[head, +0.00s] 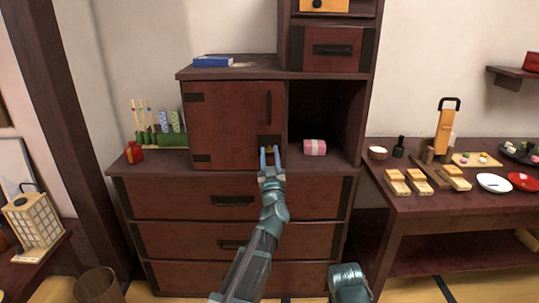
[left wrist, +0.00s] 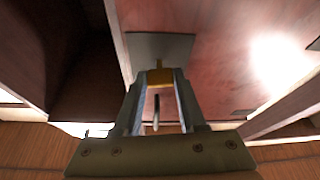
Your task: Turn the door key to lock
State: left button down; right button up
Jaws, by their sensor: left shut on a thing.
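The cabinet door (head: 222,122) is a dark red-brown panel, closed, with a vertical handle near its right edge. A dark lock plate (head: 269,139) sits at its lower right corner; the plate also shows in the left wrist view (left wrist: 150,46). My left gripper (head: 270,157) is in front of the plate, shut on a small brass key (left wrist: 160,76). In the left wrist view the key lies between the two fingertips (left wrist: 159,90), against the plate. The fingers hide most of the key in the head view. My right gripper is out of view.
Right of the door is an open compartment with a pink box (head: 315,147). Drawers (head: 232,200) lie below. A blue book (head: 212,61) lies on top. Green decorations (head: 165,140) and a small red item (head: 134,152) stand left. A side table (head: 450,208) with dishes stands right.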

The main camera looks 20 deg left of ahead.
pick_arm(q)
jog(key=n+g+y+p, duration=0.1)
jog(key=n+g+p, duration=0.1)
jog(key=n, duration=0.3)
jog(key=n+g+y+p, duration=0.2)
jog(key=n, duration=0.4)
jog(key=r+n+g+y+p, duration=0.1)
jog(key=n+p, duration=0.1)
jog(key=n, duration=0.3)
jog(key=shift+w+d+g, duration=0.1)
jog(key=shift+d+g, duration=0.15)
jog(key=shift+g, duration=0.15)
jog(key=shift+f+n+g+p, duration=0.15)
jog(key=shift+n+g+p, duration=0.55)
jog(key=shift+n+p, duration=1)
jog(key=shift+n, duration=0.4)
jog(key=shift+b, duration=0.3)
jog(key=shift+c, duration=2.4)
grip_release()
